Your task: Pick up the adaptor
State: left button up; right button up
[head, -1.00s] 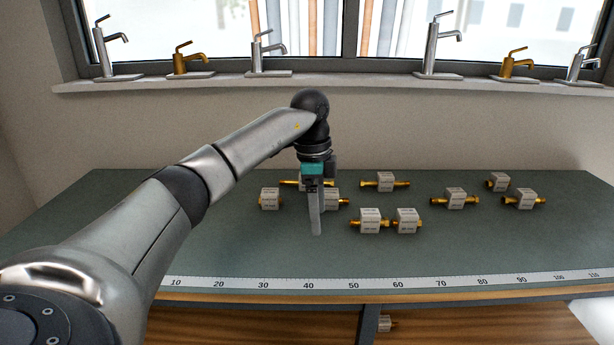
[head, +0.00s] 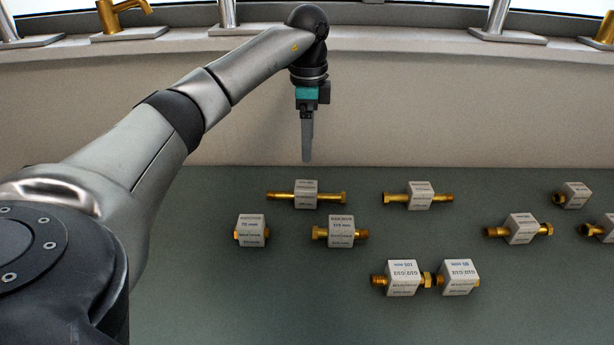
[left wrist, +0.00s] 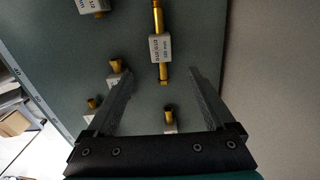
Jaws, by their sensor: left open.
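Several adaptors, brass-ended fittings with white labelled blocks, lie apart on the green bench top (head: 200,290). A long adaptor (head: 306,194) lies at the back, just below my left gripper (head: 307,160) in the head view. My left gripper hangs downward, empty. The left wrist view shows its two fingers (left wrist: 158,78) spread wide. A long adaptor (left wrist: 160,48) lies beyond and roughly between the fingertips, apart from them; its label is too small to read surely. Other adaptors in the head view include one reading 70 mm (head: 251,230) and one beside it (head: 341,231). My right gripper is not seen.
Two adaptors (head: 402,278) (head: 460,277) lie close together at the front. More lie at the right (head: 522,229) (head: 573,195). The wall (head: 420,120) rises behind the bench below a sill with taps (head: 125,20). The bench's left part is clear.

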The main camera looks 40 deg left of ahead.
aim_at(308, 185)
pick_arm(q)
notch_tip(308, 185, down, 9)
jog(key=shift+f+b, duration=0.1)
jog(key=shift+b, duration=0.9)
jog(key=shift+f, duration=0.65)
notch_tip(308, 185, down, 4)
jog(key=shift+f+b, duration=0.25)
jog(key=shift+b, duration=0.55)
grip_shut()
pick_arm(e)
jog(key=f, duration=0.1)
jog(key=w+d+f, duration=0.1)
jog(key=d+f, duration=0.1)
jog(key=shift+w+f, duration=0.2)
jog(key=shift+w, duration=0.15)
